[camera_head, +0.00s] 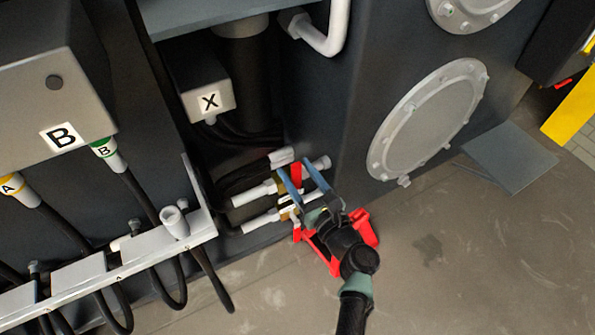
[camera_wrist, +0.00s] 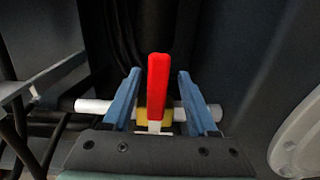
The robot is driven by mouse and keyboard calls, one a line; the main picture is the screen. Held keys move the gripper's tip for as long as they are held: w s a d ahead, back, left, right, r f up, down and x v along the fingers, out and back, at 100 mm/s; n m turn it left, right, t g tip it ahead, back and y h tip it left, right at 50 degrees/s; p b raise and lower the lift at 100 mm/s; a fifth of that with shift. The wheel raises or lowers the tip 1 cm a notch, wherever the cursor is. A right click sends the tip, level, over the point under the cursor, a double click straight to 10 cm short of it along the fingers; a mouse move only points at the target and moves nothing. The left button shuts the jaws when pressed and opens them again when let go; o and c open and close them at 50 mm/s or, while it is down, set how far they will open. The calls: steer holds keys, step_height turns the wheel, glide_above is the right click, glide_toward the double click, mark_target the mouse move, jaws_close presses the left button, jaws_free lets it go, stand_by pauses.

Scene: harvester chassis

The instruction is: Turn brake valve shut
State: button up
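The brake valve has a red lever handle (camera_wrist: 158,85) with a white lower end, on a brass-yellow body (camera_wrist: 142,115) set in a white horizontal pipe (camera_wrist: 92,106). In the wrist view the handle stands upright. My gripper (camera_wrist: 157,75) is open, with one blue finger on each side of the handle and a visible gap to both. In the head view my gripper (camera_head: 292,168) reaches in at the pipes, and the red handle (camera_head: 296,174) shows between its fingers. The fingers and wrist partly hide the valve body there.
Two white pipe fittings with black hoses run left of the valve. A grey box marked X (camera_head: 208,101) is above. A bracket (camera_head: 100,270) with hoses stands at the left. A round bolted cover (camera_head: 428,120) is at the right. The floor (camera_head: 470,250) at lower right is mostly clear.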

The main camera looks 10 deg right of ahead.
steer(key=p+v, duration=0.2)
steer(key=v, duration=1.1)
